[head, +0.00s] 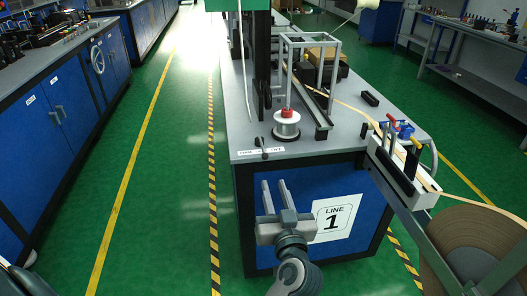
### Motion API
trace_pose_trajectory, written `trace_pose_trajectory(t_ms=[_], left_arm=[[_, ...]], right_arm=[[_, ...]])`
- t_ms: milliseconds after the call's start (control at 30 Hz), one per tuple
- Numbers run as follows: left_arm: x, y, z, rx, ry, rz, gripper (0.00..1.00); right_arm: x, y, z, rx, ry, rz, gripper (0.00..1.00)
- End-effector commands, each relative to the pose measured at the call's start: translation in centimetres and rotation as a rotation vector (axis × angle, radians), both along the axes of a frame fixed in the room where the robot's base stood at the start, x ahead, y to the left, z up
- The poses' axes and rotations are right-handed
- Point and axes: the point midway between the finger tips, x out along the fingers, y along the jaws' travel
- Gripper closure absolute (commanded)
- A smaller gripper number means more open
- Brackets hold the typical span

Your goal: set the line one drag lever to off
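The line one bench (341,218) has a blue front with a "LINE 1" sign. A small black lever (261,143) stands at the front left edge of its grey top, by a white label strip (275,150). The strip's lettering is too small to read surely, so I cannot tell the lever's setting.
A white spool with a red cap (287,123) stands behind the lever, near a grey metal frame (309,48). A tape guide (404,172) and a large brown reel (470,236) are at the right. Green floor (170,190) is clear to the left.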

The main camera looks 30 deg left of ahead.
Motion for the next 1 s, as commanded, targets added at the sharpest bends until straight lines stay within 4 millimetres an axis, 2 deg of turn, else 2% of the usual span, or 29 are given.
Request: trace_pose_trajectory(t_ms=[167,367,1000], left_arm=[[0.5,0.4,0.0,0.002,0.0,0.0,0.74],[2.0,1.6,0.1,0.004,0.0,0.0,0.74],[10.9,8.3,0.2,0.004,0.001,0.0,0.74]], right_arm=[[0.0,0.0,0.0,0.001,-0.005,0.0,0.5],[0.1,0.1,-0.1,0.004,-0.02,0.001,0.5],[2.2,2.3,0.7,0.043,-0.167,0.018,0.5]])
